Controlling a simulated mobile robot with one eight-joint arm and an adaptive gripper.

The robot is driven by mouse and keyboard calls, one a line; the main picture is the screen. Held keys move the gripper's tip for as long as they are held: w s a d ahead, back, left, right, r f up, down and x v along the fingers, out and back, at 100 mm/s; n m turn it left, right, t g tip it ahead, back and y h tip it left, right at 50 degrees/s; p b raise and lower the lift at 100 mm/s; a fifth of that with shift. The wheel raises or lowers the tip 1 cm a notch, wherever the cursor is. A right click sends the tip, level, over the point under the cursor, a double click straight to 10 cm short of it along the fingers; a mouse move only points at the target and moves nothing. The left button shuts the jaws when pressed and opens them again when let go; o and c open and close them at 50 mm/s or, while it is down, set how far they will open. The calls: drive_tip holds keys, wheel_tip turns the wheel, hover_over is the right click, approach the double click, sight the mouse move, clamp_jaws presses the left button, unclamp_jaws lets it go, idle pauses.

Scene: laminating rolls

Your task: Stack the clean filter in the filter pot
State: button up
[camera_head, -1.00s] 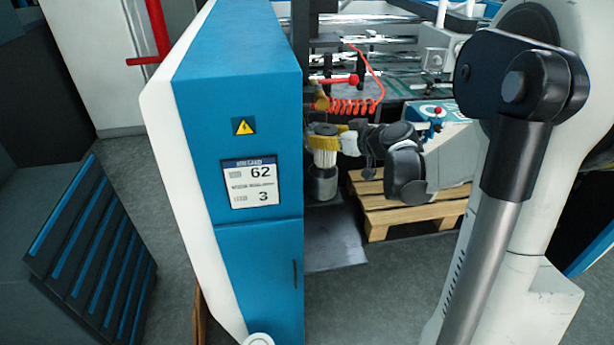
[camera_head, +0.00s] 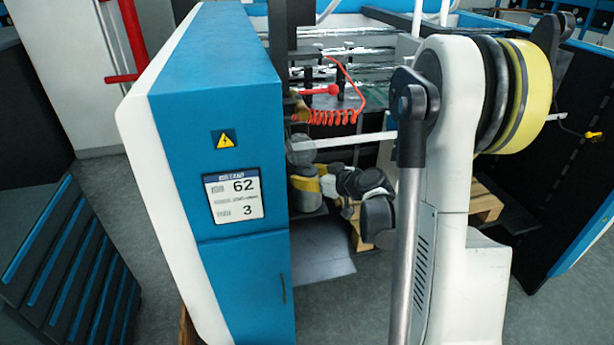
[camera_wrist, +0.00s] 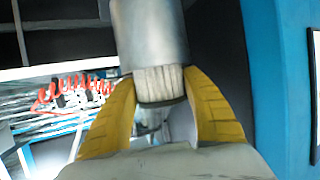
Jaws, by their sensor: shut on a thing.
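My gripper (camera_head: 304,183), with yellow fingers, is low beside the blue cabinet in the head view. In the wrist view my gripper (camera_wrist: 159,90) is shut on the clean filter, with a finger on each side of it. The filter (camera_wrist: 160,78) is white and pleated, and only a short band of it shows. A grey metal cylinder, apparently the filter pot (camera_wrist: 150,35), surrounds or meets the filter's far end. How deep the filter sits is hidden. In the head view the pot (camera_head: 308,203) is small and dim under the fingers.
The blue and white cabinet (camera_head: 222,130) stands close to the left of my gripper. A red coiled hose (camera_head: 335,118) hangs above it. A grey rounded part (camera_head: 300,152) is just above the fingers. A wooden pallet (camera_head: 487,203) lies behind my arm.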

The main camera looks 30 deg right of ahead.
drive_tip(key=shift+f, duration=0.1)
drive_tip(key=shift+f+b, duration=0.25)
drive_tip(key=shift+b, duration=0.15)
drive_tip(key=shift+f, duration=0.1)
drive_tip(key=shift+f, duration=0.1)
